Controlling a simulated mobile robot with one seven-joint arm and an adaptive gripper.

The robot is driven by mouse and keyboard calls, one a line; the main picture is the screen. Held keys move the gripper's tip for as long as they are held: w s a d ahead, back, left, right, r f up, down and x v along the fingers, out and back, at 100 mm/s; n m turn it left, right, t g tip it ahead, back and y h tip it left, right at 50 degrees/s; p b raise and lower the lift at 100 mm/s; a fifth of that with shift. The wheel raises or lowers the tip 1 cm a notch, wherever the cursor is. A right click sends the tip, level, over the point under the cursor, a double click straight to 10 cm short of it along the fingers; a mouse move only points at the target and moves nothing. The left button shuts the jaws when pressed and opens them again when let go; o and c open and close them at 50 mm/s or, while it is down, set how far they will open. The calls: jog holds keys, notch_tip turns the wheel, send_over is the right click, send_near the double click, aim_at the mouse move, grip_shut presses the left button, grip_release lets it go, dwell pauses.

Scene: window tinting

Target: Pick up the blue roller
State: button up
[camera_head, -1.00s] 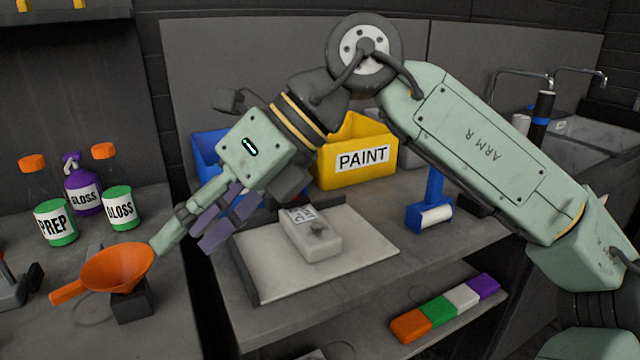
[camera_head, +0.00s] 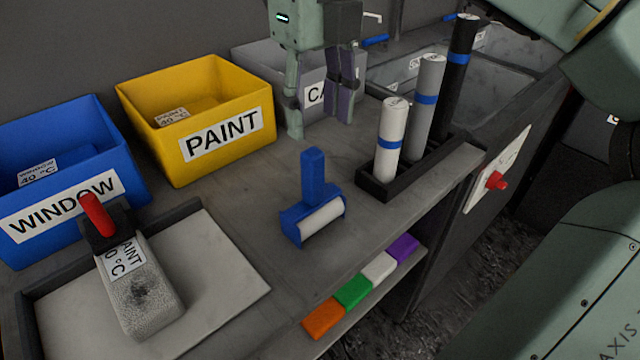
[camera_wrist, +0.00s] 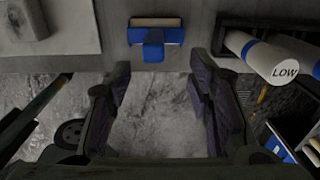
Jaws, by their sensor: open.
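The blue roller (camera_head: 312,205) stands on the grey counter with its blue handle pointing up and its white roll at the front. In the wrist view the roller (camera_wrist: 154,40) shows at the top middle, beyond the fingertips. My gripper (camera_head: 320,118) points down with its purple-grey fingers apart and nothing between them. In the head view it appears above and behind the roller, in front of the grey bin. In the wrist view my gripper (camera_wrist: 155,85) spans a gap below the roller, not touching it.
A black rack (camera_head: 400,187) with white, grey and black rolls stands right of the roller. A yellow PAINT bin (camera_head: 200,125), a blue WINDOW bin (camera_head: 70,200) and a white tray (camera_head: 220,265) are to the left. Coloured blocks (camera_head: 355,290) lie on a lower shelf.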

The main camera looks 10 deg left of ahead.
aim_at(313, 174)
jog(key=f, duration=0.4)
jog(key=shift+s, duration=0.25)
jog(key=shift+a+f+p, duration=0.15)
jog(key=shift+f+p, duration=0.35)
jog(key=shift+f, duration=1.05)
jog(key=shift+a+f+p, duration=0.15)
jog(key=shift+f+p, duration=0.3)
jog(key=shift+f, duration=1.1)
jog(key=shift+c, duration=0.2)
grip_shut()
